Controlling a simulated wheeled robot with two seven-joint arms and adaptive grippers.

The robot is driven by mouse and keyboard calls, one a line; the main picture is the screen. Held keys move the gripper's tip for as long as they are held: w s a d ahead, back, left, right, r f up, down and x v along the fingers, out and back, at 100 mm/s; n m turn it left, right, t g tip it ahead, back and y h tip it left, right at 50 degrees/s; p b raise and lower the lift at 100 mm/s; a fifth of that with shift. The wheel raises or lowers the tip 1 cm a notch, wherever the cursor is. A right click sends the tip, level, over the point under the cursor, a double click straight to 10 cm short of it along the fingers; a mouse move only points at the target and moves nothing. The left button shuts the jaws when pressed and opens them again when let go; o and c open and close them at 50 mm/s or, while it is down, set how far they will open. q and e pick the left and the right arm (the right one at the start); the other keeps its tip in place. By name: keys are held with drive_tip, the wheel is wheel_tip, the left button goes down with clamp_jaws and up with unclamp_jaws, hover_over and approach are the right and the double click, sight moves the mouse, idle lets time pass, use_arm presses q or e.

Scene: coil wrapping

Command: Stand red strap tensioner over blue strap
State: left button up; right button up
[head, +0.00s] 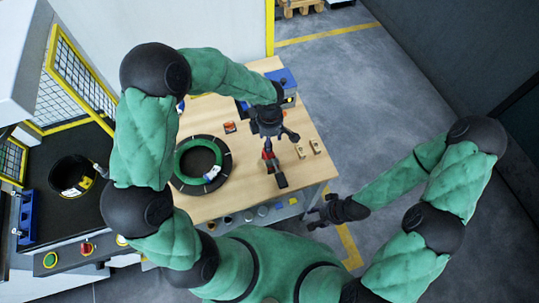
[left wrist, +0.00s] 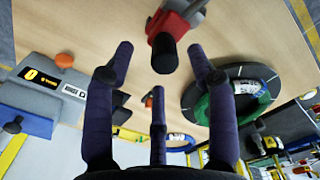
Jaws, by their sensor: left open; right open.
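The red strap tensioner (head: 269,158), red with a black end, lies on the wooden table; in the left wrist view (left wrist: 180,22) it is just beyond the fingertips. My left gripper (head: 270,136) is open above the table beside the tensioner, and its spread fingers (left wrist: 160,62) hold nothing. A green and black coil (head: 183,158) lies flat left of the tensioner, also seen in the left wrist view (left wrist: 233,73). A white and blue piece (head: 212,172) sits on the coil's edge; I cannot tell whether it is the blue strap.
Two small tan blocks (head: 315,146) stand right of the tensioner. A small orange-red item (head: 230,127) lies behind the coil. A blue and grey device (head: 284,78) is at the table's back.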

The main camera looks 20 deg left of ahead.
sight(266, 156)
use_arm(q)
wheel_tip(266, 156, down, 4)
drive_tip(key=shift+s+a, duration=0.1)
drive_tip(key=shift+a, duration=0.05)
clamp_jaws()
drive_tip(key=shift+r, duration=0.15)
